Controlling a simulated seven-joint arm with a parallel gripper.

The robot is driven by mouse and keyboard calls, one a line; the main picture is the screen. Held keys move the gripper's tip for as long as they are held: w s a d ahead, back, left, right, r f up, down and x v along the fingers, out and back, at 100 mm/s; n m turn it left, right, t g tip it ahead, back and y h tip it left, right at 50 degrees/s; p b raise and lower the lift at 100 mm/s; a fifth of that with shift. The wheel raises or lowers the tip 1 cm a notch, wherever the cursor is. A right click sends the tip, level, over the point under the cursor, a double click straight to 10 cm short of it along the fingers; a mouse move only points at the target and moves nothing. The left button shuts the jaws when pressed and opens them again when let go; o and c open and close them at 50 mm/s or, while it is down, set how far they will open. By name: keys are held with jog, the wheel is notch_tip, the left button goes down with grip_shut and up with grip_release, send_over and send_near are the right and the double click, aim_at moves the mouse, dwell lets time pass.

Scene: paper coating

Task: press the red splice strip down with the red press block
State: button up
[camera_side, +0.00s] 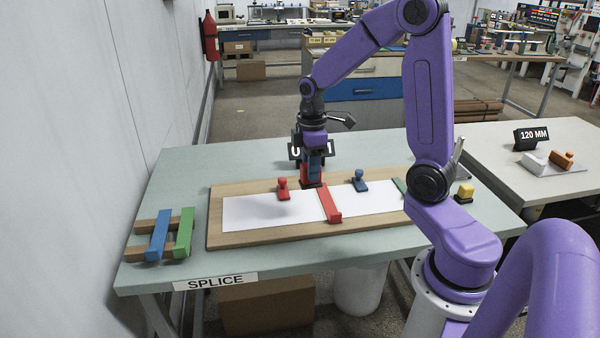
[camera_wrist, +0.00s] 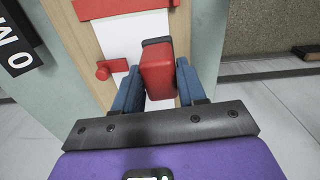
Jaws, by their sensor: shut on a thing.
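The red splice strip (camera_side: 330,206) lies across the white paper on the wooden board. In the wrist view, part of the strip (camera_wrist: 122,8) shows at the top edge. My gripper (camera_side: 313,174) is over the far side of the board, near the strip's far end. Its blue fingers (camera_wrist: 158,88) are shut on the red press block (camera_wrist: 157,70), which has a dark pad at its far end. In the wrist view the block is apart from the strip. In the side view the fingers partly hide the block, and I cannot tell its height above the board.
The wooden board (camera_side: 226,241) bears white paper, a red knobbed piece (camera_side: 283,188) and a blue one (camera_side: 360,181). Blue (camera_side: 158,236) and green (camera_side: 184,233) strips rest on a wooden rack at left. A yellow-topped piece (camera_side: 464,192) stands at right.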

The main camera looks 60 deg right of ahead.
jog(key=d+f, duration=0.2)
jog(key=d, duration=0.6)
jog(key=shift+s+d+f, duration=0.2)
jog(key=shift+s+d, duration=0.05)
jog(key=shift+f, duration=4.15)
jog(key=shift+c, duration=0.4)
jog(key=shift+w+d+r, duration=0.1)
jog(key=shift+w+d, duration=0.15)
jog(key=shift+c, duration=0.4)
jog(key=shift+w+d, duration=1.75)
jog(key=shift+d, duration=0.05)
jog(key=shift+s+a, duration=3.95)
jog(key=shift+a, duration=0.05)
jog(key=shift+w+d, duration=2)
notch_tip(320, 180, up, 8)
jog(key=shift+r, duration=0.1)
